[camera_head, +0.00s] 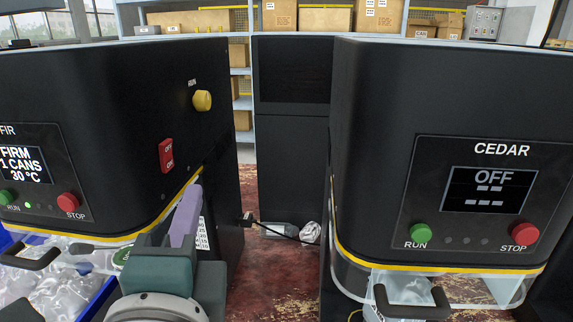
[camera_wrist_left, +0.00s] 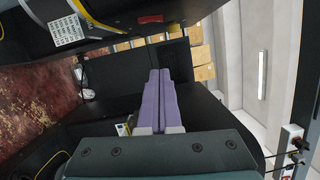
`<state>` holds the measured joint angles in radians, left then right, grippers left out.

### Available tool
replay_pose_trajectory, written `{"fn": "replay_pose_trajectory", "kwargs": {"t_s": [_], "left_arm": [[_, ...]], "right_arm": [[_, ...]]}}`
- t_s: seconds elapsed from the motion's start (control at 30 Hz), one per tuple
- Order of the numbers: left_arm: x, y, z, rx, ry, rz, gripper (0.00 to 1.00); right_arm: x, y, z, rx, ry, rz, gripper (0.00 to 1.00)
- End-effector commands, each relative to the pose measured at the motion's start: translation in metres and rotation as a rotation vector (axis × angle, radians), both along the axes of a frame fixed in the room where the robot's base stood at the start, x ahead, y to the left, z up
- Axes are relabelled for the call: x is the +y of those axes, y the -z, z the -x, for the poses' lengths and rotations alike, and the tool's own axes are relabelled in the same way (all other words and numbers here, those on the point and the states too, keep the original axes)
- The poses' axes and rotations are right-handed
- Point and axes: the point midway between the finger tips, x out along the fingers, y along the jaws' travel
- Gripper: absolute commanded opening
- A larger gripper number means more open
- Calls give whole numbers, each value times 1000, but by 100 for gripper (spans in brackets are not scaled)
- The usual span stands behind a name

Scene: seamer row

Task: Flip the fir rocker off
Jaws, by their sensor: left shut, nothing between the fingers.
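The FIR machine (camera_head: 100,95) is the black cabinet on the left in the head view. Its red rocker (camera_head: 166,155) sits on the side face, below a yellow knob (camera_head: 202,100); I cannot tell which half is pressed in. The rocker also shows as a red patch in the left wrist view (camera_wrist_left: 151,19). The FIR screen (camera_head: 23,165) is lit, and a small green lamp glows beneath it. My left gripper (camera_head: 190,193) has purple fingers, shut and empty, below and right of the rocker, apart from it. In the wrist view its fingertips (camera_wrist_left: 159,71) point up the picture.
The CEDAR machine (camera_head: 450,90) stands on the right, its screen (camera_head: 489,190) reading OFF. A gap with red worn floor (camera_head: 275,275) lies between the machines, with a cable and plug (camera_head: 248,219). Shelves with boxes (camera_head: 325,18) stand behind. A blue crate (camera_head: 95,305) is at lower left.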

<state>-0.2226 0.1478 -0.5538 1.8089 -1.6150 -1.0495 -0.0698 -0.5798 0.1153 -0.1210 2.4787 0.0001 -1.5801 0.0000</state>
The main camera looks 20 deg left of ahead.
Motion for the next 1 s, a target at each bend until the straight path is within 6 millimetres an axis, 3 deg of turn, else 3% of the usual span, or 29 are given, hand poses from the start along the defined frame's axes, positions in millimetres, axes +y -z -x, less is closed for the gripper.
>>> {"fn": "replay_pose_trajectory", "kwargs": {"t_s": [0.43, 0.9, 1.0], "left_arm": [[5, -3, -9, -3, -2, -3, 0], [48, -7, -91, -1, -4, -3, 0], [65, -11, -85, 3, -3, -5, 0]], "right_arm": [[-2, -6, 0, -2, -3, 7, 100], [-3, -29, 0, -2, -5, 9, 100], [-2, -43, 0, -1, -4, 8, 100]]}}
